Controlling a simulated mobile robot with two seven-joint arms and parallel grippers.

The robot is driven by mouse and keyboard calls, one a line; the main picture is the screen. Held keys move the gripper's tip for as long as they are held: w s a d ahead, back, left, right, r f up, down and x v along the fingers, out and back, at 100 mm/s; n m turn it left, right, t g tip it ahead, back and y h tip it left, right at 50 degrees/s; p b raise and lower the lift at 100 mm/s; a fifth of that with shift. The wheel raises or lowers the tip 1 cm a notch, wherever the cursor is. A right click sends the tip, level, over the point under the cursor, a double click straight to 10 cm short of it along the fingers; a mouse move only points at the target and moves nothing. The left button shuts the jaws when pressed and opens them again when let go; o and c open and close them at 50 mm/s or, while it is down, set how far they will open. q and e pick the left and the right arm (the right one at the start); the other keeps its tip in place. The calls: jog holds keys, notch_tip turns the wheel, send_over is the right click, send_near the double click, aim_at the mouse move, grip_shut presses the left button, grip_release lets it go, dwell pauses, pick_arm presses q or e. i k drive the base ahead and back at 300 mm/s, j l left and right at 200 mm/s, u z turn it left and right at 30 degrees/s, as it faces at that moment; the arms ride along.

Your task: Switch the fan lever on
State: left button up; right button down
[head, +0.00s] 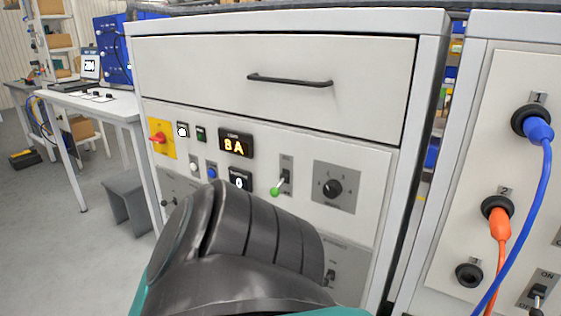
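A toggle lever with a green tip (275,191) sits on a grey plate in the middle of the white control panel (365,160). Its tip points down and to the left, toward the lower label. The small labels are too blurred to read, so I cannot tell from text which lever is the fan's. Another toggle (330,277) sits lower on the panel, partly behind my dark arm. A third toggle (538,292) on the right panel has ON above and OFF below. Neither gripper shows; a large black and teal part of my arm covers the lower middle.
Above the panel is a drawer with a dark handle (290,80). A rotary knob (332,188), a red switch on yellow (160,138) and a display reading 8A (236,146) flank the lever. Blue (545,180) and orange (500,250) cables hang at right. Floor at left is partly clear.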

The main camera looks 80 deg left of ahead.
aim_at(275, 192)
jog(key=u, duration=2.85)
